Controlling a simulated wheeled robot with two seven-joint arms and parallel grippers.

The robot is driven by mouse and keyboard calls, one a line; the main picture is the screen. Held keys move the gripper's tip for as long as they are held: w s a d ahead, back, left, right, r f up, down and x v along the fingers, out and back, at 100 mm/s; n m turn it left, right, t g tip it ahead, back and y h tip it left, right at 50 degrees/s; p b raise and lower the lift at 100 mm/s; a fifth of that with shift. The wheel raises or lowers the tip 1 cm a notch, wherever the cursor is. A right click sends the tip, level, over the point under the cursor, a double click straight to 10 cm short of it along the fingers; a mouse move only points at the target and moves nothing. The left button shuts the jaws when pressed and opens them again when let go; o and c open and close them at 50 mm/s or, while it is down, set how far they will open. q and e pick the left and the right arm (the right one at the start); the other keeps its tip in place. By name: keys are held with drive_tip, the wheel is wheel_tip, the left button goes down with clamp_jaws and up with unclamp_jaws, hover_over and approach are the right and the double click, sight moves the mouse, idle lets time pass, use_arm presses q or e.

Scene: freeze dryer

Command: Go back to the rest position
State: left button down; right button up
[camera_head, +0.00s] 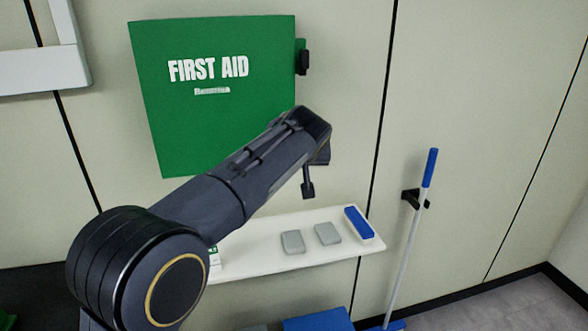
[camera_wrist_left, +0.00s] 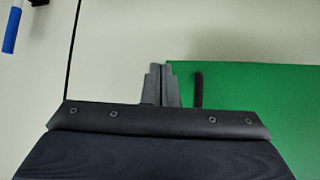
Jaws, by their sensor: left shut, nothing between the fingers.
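My left arm comes in from the lower left in the head view and reaches up in front of the green first aid cabinet (camera_head: 215,60). Its left gripper (camera_wrist_left: 161,68) shows in the wrist view with its two grey fingers together and nothing between them. The cabinet also shows in that view as a green face (camera_wrist_left: 255,105) right of the fingers. A dark handle (camera_wrist_left: 198,90) stands close beside the fingers, apart from them in the picture. My arm hides the cabinet's lower right part in the head view. My right gripper is not in view.
A white shelf (camera_head: 262,250) below the cabinet holds two grey pieces (camera_head: 293,242) and a blue item (camera_head: 359,222). A blue-handled pole (camera_head: 430,168) hangs in a black wall clip at the right. A white fixture (camera_head: 45,70) is at the upper left.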

use_arm(q)
drive_tip(key=d+b+v, duration=0.1)
drive_tip(key=v, duration=0.5)
drive_tip(key=s+a+f+g+h, duration=0.2)
drive_tip(key=s+a+f, duration=0.3)
drive_tip(key=s+a, duration=0.35)
drive_tip(key=s+a+f+g+h, duration=0.15)
drive_tip(key=s+a+f, duration=0.25)
drive_tip(key=s+a, duration=0.45)
drive_tip(key=s+f, duration=0.6)
drive_tip(key=s, duration=0.4)
drive_tip(key=s+f+h, duration=0.1)
drive_tip(key=s+f, duration=0.5)
drive_tip(key=s, duration=0.3)
drive_tip(key=shift+s+a+f, duration=0.4)
drive_tip(key=shift+a, duration=0.05)
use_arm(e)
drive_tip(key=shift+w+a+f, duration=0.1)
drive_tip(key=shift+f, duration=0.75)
use_arm(q)
drive_tip(key=shift+g, duration=0.25)
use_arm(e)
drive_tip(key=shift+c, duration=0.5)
